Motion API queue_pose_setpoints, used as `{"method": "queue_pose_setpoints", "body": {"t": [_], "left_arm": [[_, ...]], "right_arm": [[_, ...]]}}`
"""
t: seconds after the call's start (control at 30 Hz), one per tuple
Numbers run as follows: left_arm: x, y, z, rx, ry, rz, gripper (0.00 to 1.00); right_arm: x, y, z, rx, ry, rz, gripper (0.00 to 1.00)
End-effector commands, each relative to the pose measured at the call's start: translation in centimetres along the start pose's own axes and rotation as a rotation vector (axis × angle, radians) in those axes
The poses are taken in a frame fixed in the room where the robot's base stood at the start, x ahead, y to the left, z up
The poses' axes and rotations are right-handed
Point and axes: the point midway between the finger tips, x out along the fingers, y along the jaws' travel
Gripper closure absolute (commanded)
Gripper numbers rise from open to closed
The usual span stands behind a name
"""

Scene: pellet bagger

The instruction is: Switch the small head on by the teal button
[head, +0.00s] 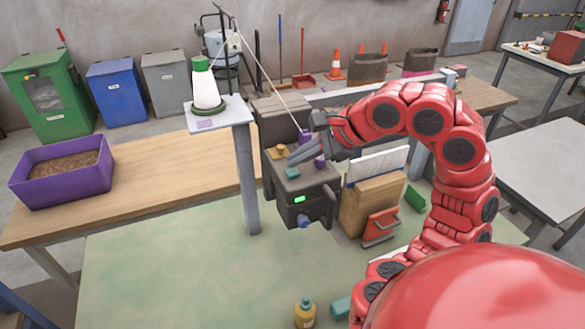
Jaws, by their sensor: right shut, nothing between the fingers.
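The small head is a dark grey machine (285,215) in the middle of the head view, on the green bench. A teal button (292,173) sits on its top, near the front left. A small green display (299,199) glows on its front, with a blue-purple part below it. My right gripper (291,158) is shut and empty, with its fingers pointing left just above and behind the teal button in the picture. I cannot tell whether the fingertips touch anything. My left gripper is not in view.
An orange-yellow knob (280,152) and a purple part (319,161) are close to the fingers. A grey post with a shelf (222,112) stands left of the head. A cardboard box (368,205) is on the right. The green bench (170,265) is clear at front left.

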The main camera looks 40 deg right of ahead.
Motion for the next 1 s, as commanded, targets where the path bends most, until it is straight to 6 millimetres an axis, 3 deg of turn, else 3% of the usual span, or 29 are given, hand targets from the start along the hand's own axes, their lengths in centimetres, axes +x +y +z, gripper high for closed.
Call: {"method": "queue_pose_setpoints", "body": {"t": [0.53,1.0], "left_arm": [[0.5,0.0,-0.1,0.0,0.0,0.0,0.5],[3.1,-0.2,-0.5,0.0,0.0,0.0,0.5]], "right_arm": [[-1.0,-0.7,0.7,-0.001,0.0,-0.001,1.0],[-4.5,-3.3,3.3,-0.001,0.0,-0.001,1.0]]}}
